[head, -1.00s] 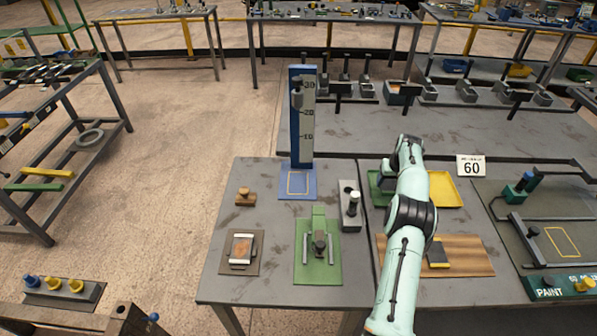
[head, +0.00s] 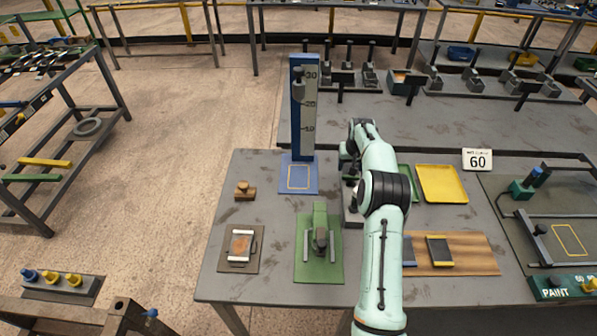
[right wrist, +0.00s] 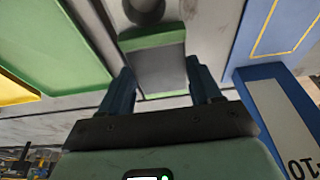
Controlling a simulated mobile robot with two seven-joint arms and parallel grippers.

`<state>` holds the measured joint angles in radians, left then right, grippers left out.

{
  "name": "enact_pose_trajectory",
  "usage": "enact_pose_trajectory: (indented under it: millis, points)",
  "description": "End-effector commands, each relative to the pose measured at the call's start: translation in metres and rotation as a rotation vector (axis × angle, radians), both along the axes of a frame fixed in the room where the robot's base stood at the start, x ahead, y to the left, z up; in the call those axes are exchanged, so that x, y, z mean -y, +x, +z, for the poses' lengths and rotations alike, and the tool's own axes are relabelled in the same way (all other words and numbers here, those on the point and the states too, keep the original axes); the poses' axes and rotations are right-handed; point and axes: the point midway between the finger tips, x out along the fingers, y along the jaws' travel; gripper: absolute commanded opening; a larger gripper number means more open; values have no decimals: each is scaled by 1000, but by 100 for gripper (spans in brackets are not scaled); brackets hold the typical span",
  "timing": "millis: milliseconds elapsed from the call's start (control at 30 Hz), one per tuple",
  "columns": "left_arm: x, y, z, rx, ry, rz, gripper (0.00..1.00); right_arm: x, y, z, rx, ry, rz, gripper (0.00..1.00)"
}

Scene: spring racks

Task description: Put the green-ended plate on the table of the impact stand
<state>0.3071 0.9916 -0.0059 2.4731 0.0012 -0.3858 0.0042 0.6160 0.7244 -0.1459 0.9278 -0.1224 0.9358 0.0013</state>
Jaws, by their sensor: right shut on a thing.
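The impact stand (head: 305,110) is a tall blue column with a numbered scale. Its blue table (head: 298,176), marked with a yellow rectangle, lies at the column's foot and shows at upper right in the right wrist view (right wrist: 258,75). My right gripper (right wrist: 155,82) is shut on the green-ended plate (right wrist: 155,62), a grey piece with a green band. It holds the plate just beside the blue table. My left gripper is not in view.
A grey block with a post (right wrist: 148,12) is close to the held plate. A green tray (head: 411,180) and a yellow tray (head: 441,184) lie right of my arm. A wooden board (head: 475,255) carries other plates. A green fixture (head: 319,262) stands in front of the stand.

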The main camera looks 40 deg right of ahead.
Motion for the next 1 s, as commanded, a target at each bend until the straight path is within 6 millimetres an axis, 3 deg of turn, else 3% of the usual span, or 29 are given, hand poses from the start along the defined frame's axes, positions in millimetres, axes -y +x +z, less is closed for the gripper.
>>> enact_pose_trajectory:
  millis: [133,500,700,1000]
  points:
    - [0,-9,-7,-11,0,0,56,-30,24,-1,1,-2,5,0]
    - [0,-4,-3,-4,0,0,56,-99,83,2,4,-2,4,0]
    - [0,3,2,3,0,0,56,-122,103,2,4,-1,1,0]
    - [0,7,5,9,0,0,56,-138,117,1,3,-2,2,0]
